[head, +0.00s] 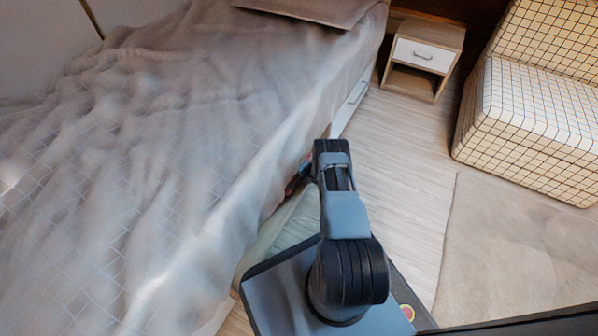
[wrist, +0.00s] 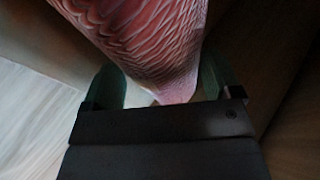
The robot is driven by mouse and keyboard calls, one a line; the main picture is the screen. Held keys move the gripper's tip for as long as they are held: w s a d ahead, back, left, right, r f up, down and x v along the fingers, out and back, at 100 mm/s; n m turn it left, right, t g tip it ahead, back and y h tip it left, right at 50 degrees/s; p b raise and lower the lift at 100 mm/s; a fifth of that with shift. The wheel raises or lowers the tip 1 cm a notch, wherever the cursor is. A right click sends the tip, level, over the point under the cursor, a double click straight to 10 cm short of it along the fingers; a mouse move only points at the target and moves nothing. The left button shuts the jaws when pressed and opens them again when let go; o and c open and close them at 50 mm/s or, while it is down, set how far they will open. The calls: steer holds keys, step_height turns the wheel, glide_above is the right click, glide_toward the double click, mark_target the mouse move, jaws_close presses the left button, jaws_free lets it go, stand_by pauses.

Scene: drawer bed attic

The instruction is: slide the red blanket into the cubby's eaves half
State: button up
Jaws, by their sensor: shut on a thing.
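The red blanket (wrist: 145,38) fills the upper middle of the wrist view, a pink-red bundle with a wavy pattern. Its tapered lower end is between the two dark green fingers of my gripper (wrist: 160,84), which is shut on it. In the head view only a small reddish patch (head: 293,184) shows at the bed's side, left of my arm; my gripper is mostly hidden there by the arm. I cannot make out the cubby or its eaves half in either view.
The bed (head: 130,150), with a rumpled grey cover, fills the left. A small nightstand (head: 421,62) stands at the back. A checkered armchair (head: 530,110) is at right, near a beige rug (head: 510,250). The wooden floor (head: 400,160) between bed and chair is clear.

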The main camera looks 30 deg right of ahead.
steer(key=o, duration=0.9)
steer(key=shift+c, duration=0.2)
steer(key=shift+s+r, duration=0.1)
steer(key=shift+s, duration=0.05)
steer(key=p+v, duration=0.7)
steer(key=v, duration=0.6)
steer(key=shift+s+r, duration=0.15)
steer(key=shift+s, duration=0.05)
steer(key=shift+d, duration=0.1)
